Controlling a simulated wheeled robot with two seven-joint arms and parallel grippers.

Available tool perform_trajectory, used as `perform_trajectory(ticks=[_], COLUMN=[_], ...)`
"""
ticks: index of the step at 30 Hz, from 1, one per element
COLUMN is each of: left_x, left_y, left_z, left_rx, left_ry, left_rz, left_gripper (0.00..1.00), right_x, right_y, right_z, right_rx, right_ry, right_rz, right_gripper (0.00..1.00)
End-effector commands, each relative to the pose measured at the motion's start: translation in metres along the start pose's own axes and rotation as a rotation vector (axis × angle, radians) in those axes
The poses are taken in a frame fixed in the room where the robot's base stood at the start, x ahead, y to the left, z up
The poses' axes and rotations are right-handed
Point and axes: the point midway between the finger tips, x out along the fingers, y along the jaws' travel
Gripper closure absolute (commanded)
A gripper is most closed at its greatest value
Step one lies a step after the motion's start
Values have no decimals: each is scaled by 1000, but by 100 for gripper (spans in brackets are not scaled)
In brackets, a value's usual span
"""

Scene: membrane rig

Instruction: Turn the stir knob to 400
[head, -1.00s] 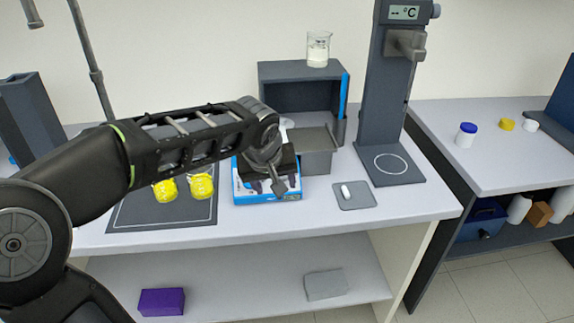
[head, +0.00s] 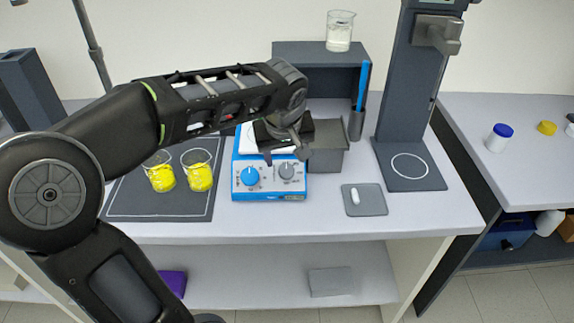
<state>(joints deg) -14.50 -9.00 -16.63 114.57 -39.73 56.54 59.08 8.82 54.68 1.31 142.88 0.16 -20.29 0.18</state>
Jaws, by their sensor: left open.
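A blue and white stirrer hotplate (head: 270,196) stands on the bench with two knobs on its front panel. The left knob is blue (head: 250,176) and the right one is grey (head: 286,171). Their scale marks are too small to read, and I cannot tell which is the stir knob. My left gripper (head: 284,154) is open and empty, above and behind the grey knob in the picture. It covers part of the white top plate (head: 248,140). I see no contact with either knob. My right gripper is not in view.
Two beakers with yellow contents (head: 160,178) (head: 200,176) stand on a dark mat (head: 150,208) to the left. A grey box (head: 328,160) is close on the right. A stirring bar lies on a small grey pad (head: 372,207). The bench front is clear.

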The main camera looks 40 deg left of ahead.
Motion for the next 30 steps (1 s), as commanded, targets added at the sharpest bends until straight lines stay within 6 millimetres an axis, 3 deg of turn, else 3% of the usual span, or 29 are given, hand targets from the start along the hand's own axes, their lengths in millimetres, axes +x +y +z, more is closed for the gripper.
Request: perform_trajectory(ticks=[13,24,30], left_x=[62,69,69], left_y=[-1,0,0], left_z=[0,0,0], left_rx=[0,0,0], left_ry=[-1,1,0], left_rz=[-3,1,0], left_gripper=[43,43,59], right_x=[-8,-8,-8], right_y=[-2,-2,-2], right_z=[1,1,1], right_rx=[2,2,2], right_ry=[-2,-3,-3], right_rz=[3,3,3], right_gripper=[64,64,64])
